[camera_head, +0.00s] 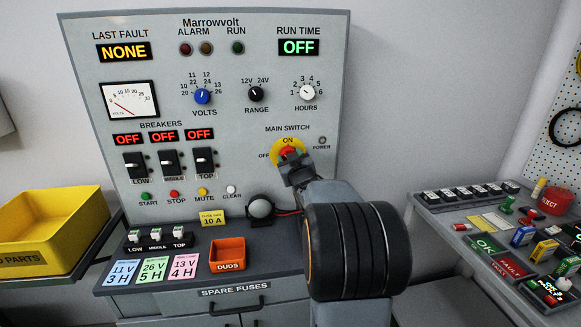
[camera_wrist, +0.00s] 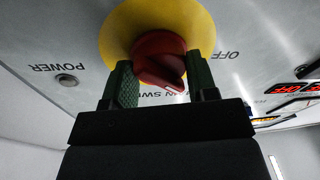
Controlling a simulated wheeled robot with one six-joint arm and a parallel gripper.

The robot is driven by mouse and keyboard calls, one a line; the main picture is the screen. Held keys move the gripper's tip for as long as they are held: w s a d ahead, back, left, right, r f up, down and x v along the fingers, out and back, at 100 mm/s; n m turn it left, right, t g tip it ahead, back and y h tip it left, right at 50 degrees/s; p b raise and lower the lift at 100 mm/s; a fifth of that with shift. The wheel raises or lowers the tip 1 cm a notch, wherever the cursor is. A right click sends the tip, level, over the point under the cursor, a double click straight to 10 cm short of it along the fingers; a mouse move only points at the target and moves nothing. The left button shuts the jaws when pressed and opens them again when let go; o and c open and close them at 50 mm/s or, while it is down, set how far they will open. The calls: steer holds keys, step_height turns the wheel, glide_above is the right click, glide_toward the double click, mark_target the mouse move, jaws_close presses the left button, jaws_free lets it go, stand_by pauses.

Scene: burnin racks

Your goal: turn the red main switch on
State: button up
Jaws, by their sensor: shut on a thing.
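The red main switch (camera_head: 287,152) is a rotary knob on a yellow disc (camera_head: 301,147) at the right of the grey panel. ON is marked at its top and OFF at its left. In the wrist view, which is upside down, the red knob (camera_wrist: 160,60) sits between my two green finger pads on the yellow disc (camera_wrist: 118,30). Its ridge slants to the picture's lower right, seemingly between OFF and ON. My gripper (camera_head: 289,163) is shut on the knob; it also shows in the wrist view (camera_wrist: 163,84). My gripper hides part of the knob in the head view.
The POWER lamp (camera_head: 322,141) beside the switch looks grey and unlit. Breaker displays (camera_head: 164,135) read OFF. A grey dome (camera_head: 260,207) and an orange DUDS bin (camera_head: 227,254) are below. A control bench (camera_head: 440,205) stands at right, a yellow bin (camera_head: 50,225) at left.

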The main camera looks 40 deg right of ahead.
steer(key=m+b, duration=0.1)
steer(key=m, duration=0.1)
steer(key=m+b, duration=0.1)
steer(key=m, duration=0.1)
steer(key=m+h+b, duration=0.1)
steer(key=m+b, duration=0.1)
steer(key=m, duration=0.1)
steer(key=shift+f, duration=0.25)
steer(key=shift+a+r+m+h+b, duration=0.1)
steer(key=shift+m+h+b, duration=0.5)
steer(key=shift+m+b, duration=0.95)
steer(key=shift+m+p, duration=0.4)
steer(key=shift+m, duration=0.25)
steer(key=o, duration=0.9)
steer(key=shift+r, duration=0.1)
steer(key=b+v, duration=0.1)
steer(key=v, duration=1.2)
steer(key=shift+s+a, duration=0.2)
steer(key=shift+s, duration=0.15)
steer(key=shift+a, duration=0.1)
